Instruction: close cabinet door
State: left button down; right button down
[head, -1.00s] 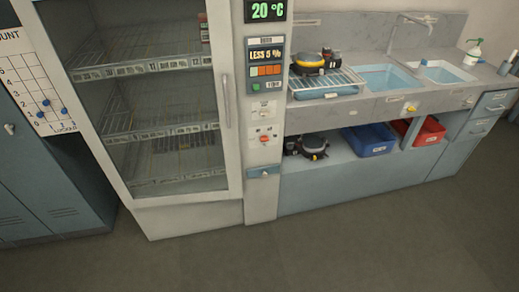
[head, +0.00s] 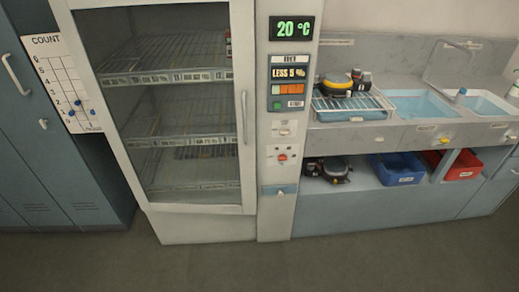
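The tall white cabinet (head: 205,229) stands at centre left. Its glass-fronted door (head: 250,180) has a white frame and a vertical handle (head: 244,117) on its right side. The door lies across the cabinet front and looks shut or nearly shut; I cannot tell whether a small gap is left. Wire shelves (head: 180,125) show through the glass and look mostly empty, with a small item at the upper right. Neither of my grippers is in view.
A control panel (head: 289,75) reading 20 °C stands right of the door. Blue lockers (head: 40,150) with a count board (head: 66,82) are at left. A sink counter (head: 375,137) holds breathing gear, with a blue bin (head: 397,169) and a red bin (head: 465,165) below. The floor (head: 300,265) in front is clear.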

aim_at(242, 12)
jog(key=i, duration=0.9)
jog(key=u, duration=0.05)
